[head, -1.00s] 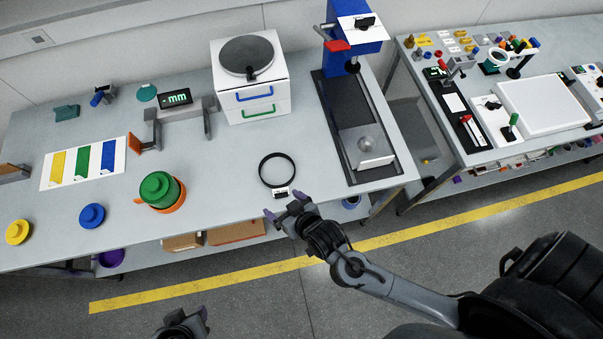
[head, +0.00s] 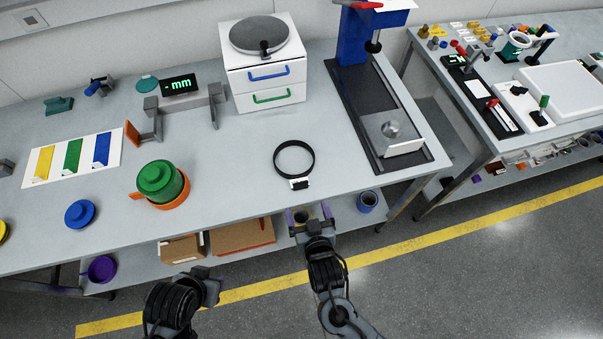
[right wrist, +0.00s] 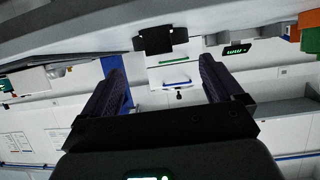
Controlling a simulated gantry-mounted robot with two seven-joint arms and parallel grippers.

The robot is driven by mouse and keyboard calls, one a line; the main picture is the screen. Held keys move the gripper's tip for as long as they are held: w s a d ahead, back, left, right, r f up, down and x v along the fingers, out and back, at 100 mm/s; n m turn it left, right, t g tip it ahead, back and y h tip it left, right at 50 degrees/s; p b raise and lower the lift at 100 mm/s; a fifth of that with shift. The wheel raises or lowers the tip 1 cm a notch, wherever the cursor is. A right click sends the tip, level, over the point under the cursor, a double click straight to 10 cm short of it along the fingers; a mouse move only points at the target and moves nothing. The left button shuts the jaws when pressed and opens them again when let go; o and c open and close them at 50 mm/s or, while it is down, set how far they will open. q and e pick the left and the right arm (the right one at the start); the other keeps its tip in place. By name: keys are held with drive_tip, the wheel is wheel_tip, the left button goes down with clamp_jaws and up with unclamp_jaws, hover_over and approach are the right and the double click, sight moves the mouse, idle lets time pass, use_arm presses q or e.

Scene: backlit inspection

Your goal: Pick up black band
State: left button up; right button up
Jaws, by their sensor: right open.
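The black band (head: 276,163) is a thin ring lying on the grey workbench close to its front edge. A small white and black piece (head: 300,184) is at its near side. My right gripper (head: 309,213) is open and empty, just in front of the bench edge and apart from the band. In the right wrist view its two fingers (right wrist: 160,63) are spread with nothing between them. A dark block shape (right wrist: 160,39) shows beyond them; I cannot tell if it belongs to the band. My left gripper (head: 207,285) is low in front of the bench, its jaws unclear.
A green and orange pot (head: 160,183) stands left of the band. A white drawer unit (head: 264,75) is behind it, and a black stand base (head: 372,115) is to the right. The bench around the band is clear. Cardboard boxes (head: 241,236) sit on the lower shelf.

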sight(301, 185)
drive_tip(key=shift+b+x, duration=0.5)
drive_tip(key=shift+x, duration=2.75)
drive_tip(key=x, duration=0.4)
drive_tip(key=shift+w+d+r+b, duration=0.2)
drive_tip(key=shift+d+r+b, duration=0.1)
drive_tip(key=shift+w+a+f, duration=0.15)
drive_tip(key=shift+w+f, duration=0.05)
drive_tip(key=shift+w, duration=0.15)
drive_tip(key=shift+c, duration=0.4)
drive_tip(key=c, duration=0.9)
drive_tip(key=shift+r, duration=0.15)
